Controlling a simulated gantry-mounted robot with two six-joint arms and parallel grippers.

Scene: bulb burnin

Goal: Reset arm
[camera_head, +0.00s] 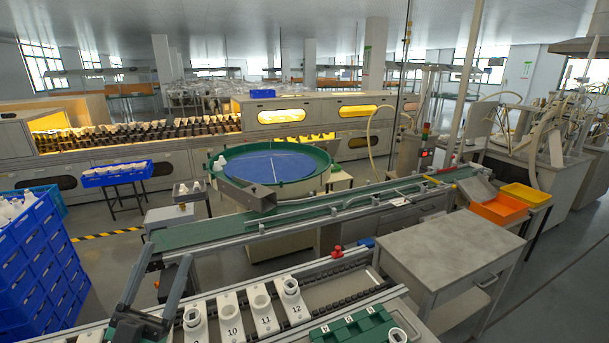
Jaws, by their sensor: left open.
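My left gripper (168,254) is at the lower left, dark grey. Its two long fingers point up and away, spread apart, with nothing seen between them. It is beside the left end of a row of white numbered holders on a near conveyor. The holders marked 10 (229,317), 11 (261,308) and 12 (292,297) show, and another stands left of them. White round pieces sit on some holders; whether they are bulbs or sockets I cannot tell. My right gripper is not in view.
A grey cabinet (450,248) stands at right with a bare top. Blue crates (40,262) are stacked at left. A green-rimmed turntable (270,166) and green belt lie behind.

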